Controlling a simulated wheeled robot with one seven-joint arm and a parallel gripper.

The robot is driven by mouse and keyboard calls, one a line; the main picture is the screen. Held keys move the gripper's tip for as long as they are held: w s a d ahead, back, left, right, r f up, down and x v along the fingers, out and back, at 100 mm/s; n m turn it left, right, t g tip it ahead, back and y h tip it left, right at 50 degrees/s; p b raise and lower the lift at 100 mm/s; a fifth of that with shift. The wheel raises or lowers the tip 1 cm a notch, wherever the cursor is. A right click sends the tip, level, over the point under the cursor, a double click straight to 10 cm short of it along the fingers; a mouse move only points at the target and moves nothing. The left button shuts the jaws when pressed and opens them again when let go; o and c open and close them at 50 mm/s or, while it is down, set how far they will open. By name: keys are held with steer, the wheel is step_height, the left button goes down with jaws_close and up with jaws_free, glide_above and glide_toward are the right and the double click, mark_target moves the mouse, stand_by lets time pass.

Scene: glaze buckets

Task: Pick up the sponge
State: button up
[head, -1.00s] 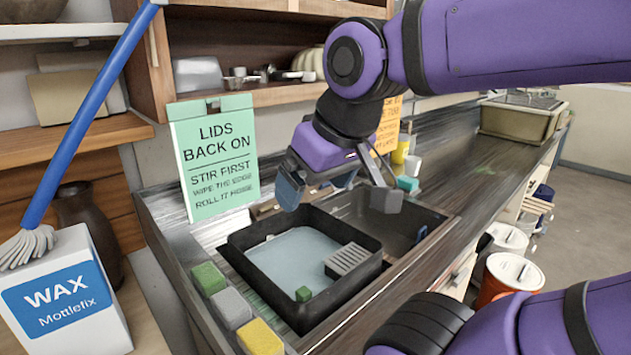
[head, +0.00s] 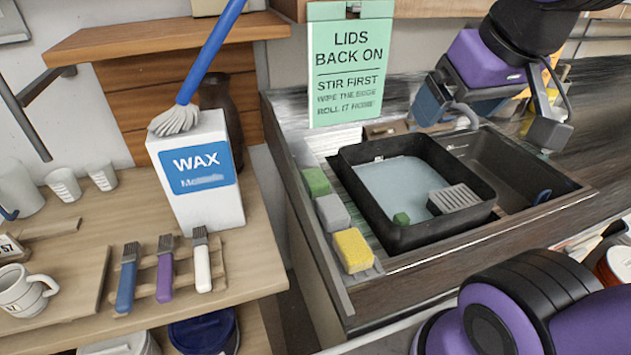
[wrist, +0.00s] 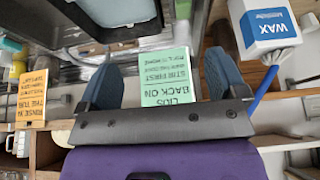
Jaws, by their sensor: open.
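Three block-shaped sponges lie in a row along the left rim of the sink in the head view: a green one (head: 316,182), a grey one (head: 332,212) and a yellow one (head: 353,250) nearest. A smaller green block (head: 401,219) sits in the black basin (head: 372,220). My gripper (head: 488,122) is open and empty above the back of the sink, right of and apart from the sponges. In the wrist view its two blue fingers (wrist: 162,62) are spread with nothing between them, and no sponge shows.
The basin holds pale liquid and a grey ridged block (head: 456,198). A green sign (head: 350,65) stands behind the sink. Left of it, a table (head: 255,262) bears a wax box (head: 200,170) with a blue-handled mop or brush (head: 210,52), and several brushes, cups and a mug (head: 24,290).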

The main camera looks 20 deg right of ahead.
steer(key=shift+c, duration=0.5)
steer(key=shift+c, duration=0.7)
steer(key=g, duration=0.3)
glide_above(316, 177)
steer(key=s, duration=0.1)
steer(key=f, duration=2.5)
steer(key=shift+s+f, duration=0.2)
steer(key=shift+f, duration=0.15)
steer(key=f, duration=0.3)
steer(key=w+f, duration=0.1)
steer(key=f, duration=0.6)
steer(key=shift+w+f, duration=0.25)
steer(key=shift+w, duration=0.05)
